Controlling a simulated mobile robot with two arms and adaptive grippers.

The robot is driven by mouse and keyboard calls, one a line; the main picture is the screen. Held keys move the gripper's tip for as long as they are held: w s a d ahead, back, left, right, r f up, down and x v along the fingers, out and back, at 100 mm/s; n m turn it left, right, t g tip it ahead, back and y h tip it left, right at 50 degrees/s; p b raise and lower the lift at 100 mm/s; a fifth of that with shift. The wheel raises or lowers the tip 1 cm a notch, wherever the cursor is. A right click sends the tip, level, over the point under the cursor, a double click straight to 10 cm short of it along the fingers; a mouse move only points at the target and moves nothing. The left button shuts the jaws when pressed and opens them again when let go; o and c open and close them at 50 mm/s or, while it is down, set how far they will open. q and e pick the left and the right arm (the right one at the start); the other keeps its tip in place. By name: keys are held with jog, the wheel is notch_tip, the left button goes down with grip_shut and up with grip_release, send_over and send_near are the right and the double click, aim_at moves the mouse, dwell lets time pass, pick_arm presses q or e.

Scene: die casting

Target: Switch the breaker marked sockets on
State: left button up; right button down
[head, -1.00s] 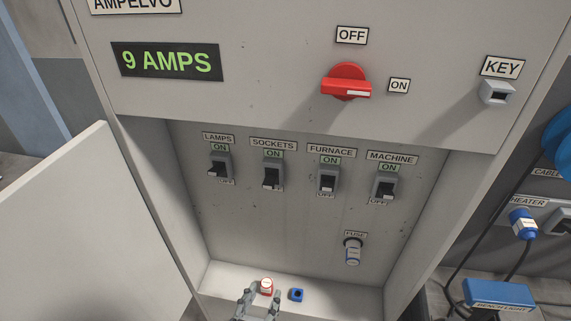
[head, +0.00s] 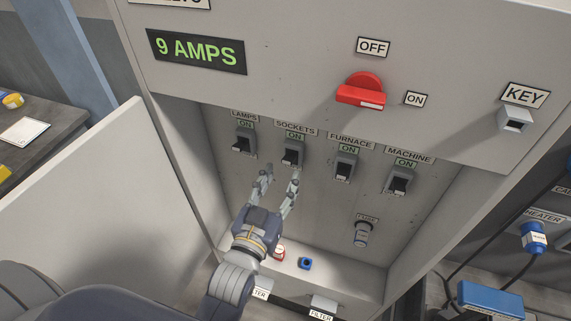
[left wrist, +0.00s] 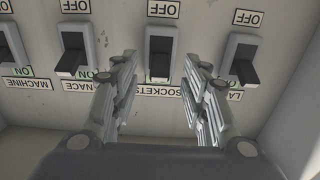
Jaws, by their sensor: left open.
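The sockets breaker (head: 292,151) is second from the left in the row inside the cabinet, with a green ON label above it. In the left wrist view, which shows the panel upside down, the sockets breaker (left wrist: 160,57) sits between my fingers with its OFF label clear of them. I cannot tell its lever position for certain. My left gripper (head: 282,172) is open and empty, its fingertips just below the breaker in the head view. In the left wrist view, the left gripper (left wrist: 161,60) has one finger on each side of the breaker; contact cannot be told.
The lamps breaker (head: 243,142) is left of it; furnace (head: 345,167) and machine (head: 399,181) breakers are right. A fuse (head: 362,234) sits lower. A red-and-white item (head: 279,252) and a blue item (head: 305,263) lie on the cabinet floor. The open door (head: 110,210) stands left.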

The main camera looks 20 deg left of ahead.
aim_at(290, 157)
pick_arm(q)
jog(key=shift+w+p, duration=0.45)
jog(key=shift+w, duration=1.45)
grip_shut()
